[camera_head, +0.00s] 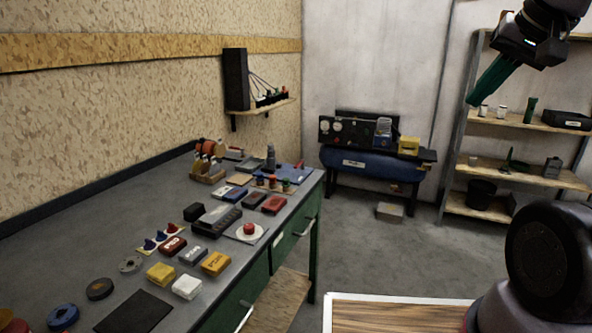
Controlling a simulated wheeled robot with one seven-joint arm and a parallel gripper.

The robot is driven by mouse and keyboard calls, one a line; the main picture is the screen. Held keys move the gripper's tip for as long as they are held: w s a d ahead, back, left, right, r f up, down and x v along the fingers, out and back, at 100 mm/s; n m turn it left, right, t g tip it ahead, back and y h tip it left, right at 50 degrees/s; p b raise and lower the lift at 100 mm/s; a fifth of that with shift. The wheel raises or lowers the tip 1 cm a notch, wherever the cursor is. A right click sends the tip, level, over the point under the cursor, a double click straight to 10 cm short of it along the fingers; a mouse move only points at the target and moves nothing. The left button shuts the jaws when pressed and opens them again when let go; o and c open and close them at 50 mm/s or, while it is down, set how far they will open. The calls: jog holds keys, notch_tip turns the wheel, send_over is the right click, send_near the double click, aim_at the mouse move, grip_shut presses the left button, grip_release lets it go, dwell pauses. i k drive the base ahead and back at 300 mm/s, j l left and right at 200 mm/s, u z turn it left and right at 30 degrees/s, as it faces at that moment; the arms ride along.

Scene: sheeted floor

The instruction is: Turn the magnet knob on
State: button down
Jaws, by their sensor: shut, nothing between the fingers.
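No knob in the head view is clearly marked as the magnet knob. A red round knob (249,228) sits on a pale round base on the grey workbench (60,235); I cannot tell whether it is the magnet knob or which way it is set. Small red and blue caps (272,181) stand farther back on the bench. My gripper (474,100) is at the upper right, its green fingers together and pointing down-left. It is empty, in the air, well apart from the bench.
Small coloured boxes (215,262), a dark pad (134,312) and discs crowd the bench. A blue tank unit with gauges (350,161) stands at the back wall. Shelves (530,122) stand at right. A wood-topped surface (390,314) is in front.

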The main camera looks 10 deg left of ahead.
aim_at(249, 228)
jog(key=u, duration=1.25)
